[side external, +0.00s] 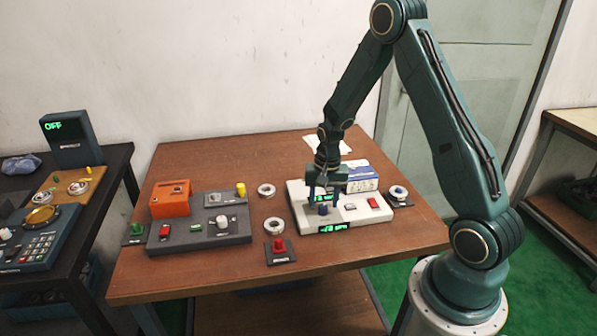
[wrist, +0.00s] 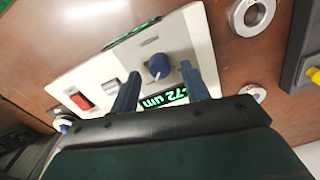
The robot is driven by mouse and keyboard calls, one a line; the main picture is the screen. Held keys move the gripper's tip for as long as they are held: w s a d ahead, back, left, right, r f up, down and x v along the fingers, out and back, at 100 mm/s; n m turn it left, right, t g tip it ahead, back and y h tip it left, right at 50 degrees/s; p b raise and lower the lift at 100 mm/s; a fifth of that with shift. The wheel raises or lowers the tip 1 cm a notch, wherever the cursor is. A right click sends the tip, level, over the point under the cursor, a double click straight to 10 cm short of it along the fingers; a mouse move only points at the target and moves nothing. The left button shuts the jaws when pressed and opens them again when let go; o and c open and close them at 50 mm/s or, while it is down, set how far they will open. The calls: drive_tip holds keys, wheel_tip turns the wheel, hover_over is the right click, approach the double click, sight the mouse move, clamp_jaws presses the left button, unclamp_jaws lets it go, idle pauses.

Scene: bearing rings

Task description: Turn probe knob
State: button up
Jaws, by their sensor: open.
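The blue probe knob (wrist: 159,67) with a white pointer mark stands on the white panel of a measuring box (wrist: 68,84). In the side view the knob (side external: 323,210) shows at the front left of the white box (side external: 362,217), just under my gripper (side external: 327,197). My gripper is open, its two fingers pointing down at the panel. In the wrist view the fingers (wrist: 160,88) stand on either side of the knob, apart from it in the picture. Whether they reach down to its height I cannot tell. A green display (wrist: 166,98) beside the knob reads "72 um" in part.
The white box also carries a red button (side external: 373,203) and a grey switch (side external: 350,207). Metal rings (side external: 274,226) lie to its left, near a red-button pad (side external: 281,252). A grey control box (side external: 199,234) and an orange block (side external: 170,199) stand further left.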

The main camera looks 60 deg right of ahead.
sight(324, 207)
wheel_tip(324, 207, up, 13)
drive_tip(key=shift+s+d+f, duration=0.15)
drive_tip(key=shift+f, duration=0.05)
idle(0.4)
drive_tip(key=s+a+r+n+t, duration=0.2)
drive_tip(key=s+a+r+n, duration=0.45)
drive_tip(key=a+r, duration=0.45)
drive_tip(key=s+a+r+n+t, duration=0.1)
drive_tip(key=s+a+r+n, duration=0.1)
drive_tip(key=s, duration=0.4)
drive_tip(key=s+a+r+n+t, duration=0.2)
drive_tip(key=s+a+n, duration=0.1)
drive_tip(key=s, duration=0.3)
drive_tip(key=shift+s+a+r, duration=0.2)
drive_tip(key=shift+a+r, duration=0.1)
drive_tip(key=shift+a, duration=0.2)
drive_tip(key=shift+w, duration=0.1)
idle(2.0)
